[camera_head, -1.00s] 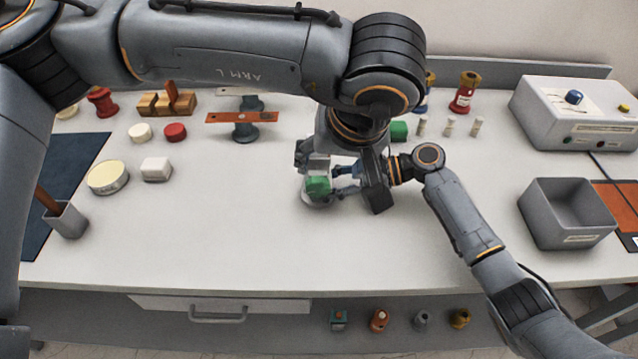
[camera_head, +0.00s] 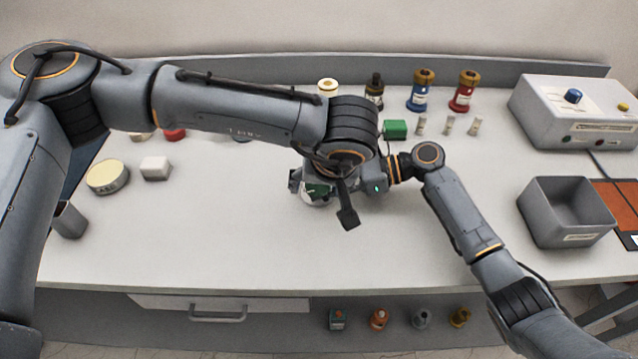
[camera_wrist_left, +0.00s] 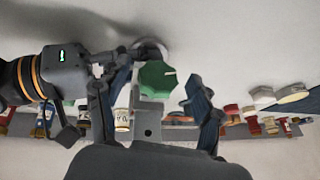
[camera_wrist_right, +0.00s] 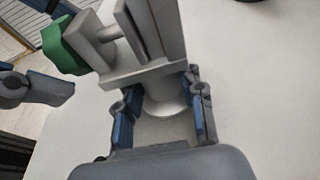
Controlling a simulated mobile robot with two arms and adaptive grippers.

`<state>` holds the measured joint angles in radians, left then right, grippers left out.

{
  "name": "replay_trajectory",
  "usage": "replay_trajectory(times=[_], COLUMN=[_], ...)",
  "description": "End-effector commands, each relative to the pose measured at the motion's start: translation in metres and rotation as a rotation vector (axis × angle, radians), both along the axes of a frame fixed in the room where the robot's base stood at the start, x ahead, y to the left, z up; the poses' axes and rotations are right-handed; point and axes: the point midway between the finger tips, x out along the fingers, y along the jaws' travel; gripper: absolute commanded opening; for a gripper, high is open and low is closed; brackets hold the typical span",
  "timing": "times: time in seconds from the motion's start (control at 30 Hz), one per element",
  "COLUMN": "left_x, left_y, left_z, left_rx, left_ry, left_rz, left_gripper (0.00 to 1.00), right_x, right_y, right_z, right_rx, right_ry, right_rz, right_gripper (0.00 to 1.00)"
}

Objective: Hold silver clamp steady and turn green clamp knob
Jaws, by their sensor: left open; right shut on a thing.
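The silver clamp (camera_wrist_right: 155,65) stands on the white table in the right wrist view. Its green knob (camera_wrist_right: 68,45) sticks out at the upper left. My right gripper (camera_wrist_right: 163,122) is shut on the clamp's lower part, with a blue-padded finger on each side. In the left wrist view the green knob (camera_wrist_left: 156,80) lies between the spread fingers of my left gripper (camera_wrist_left: 158,92), which is open with visible gaps on both sides. In the head view the left wrist mostly covers the clamp; only a little of the green knob (camera_head: 318,189) shows.
A grey bin (camera_head: 568,215) and a white control box (camera_head: 570,110) stand at the right. A green block (camera_head: 395,130) and several coloured bushings stand behind the grippers. A round tin (camera_head: 107,177) and a white block (camera_head: 156,169) lie left. The front middle of the table is clear.

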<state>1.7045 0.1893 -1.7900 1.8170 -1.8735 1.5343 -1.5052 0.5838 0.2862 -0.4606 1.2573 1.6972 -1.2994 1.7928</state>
Motion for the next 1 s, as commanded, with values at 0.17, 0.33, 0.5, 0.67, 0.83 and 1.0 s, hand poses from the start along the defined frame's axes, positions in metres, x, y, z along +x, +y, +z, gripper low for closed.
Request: replay_trajectory(times=[0.17,0.33,0.5,0.67,0.83,1.0], left_x=[-0.0001,-0.0001,0.0000,0.0001,-0.0001,-0.0005], left_y=[0.0001,0.0002,0.0006,0.0016,0.0035,0.0063], left_z=[0.0001,0.0001,0.0001,-0.0007,-0.0009,-0.0017], left_rx=[0.000,0.001,-0.006,-0.043,-0.134,-0.273], left_ry=[0.000,0.000,0.001,0.001,0.001,0.001], left_rz=[0.000,0.000,0.001,0.002,0.001,0.005], left_gripper=[0.44,0.12,0.11,0.11,0.11,0.11], right_x=[-0.0002,-0.0003,-0.0003,-0.0003,-0.0004,-0.0005], right_y=[0.0006,0.0005,0.0005,0.0004,0.0005,0.0005], right_z=[-0.0003,-0.0003,-0.0003,-0.0002,-0.0001,-0.0001], right_rx=[0.000,0.000,0.000,0.000,0.000,0.001], right_ry=[0.000,0.000,0.000,0.000,0.000,0.001], right_rz=[0.001,0.001,0.001,0.001,0.001,0.002], right_gripper=[0.21,0.21,0.21,0.21,0.21,0.21])
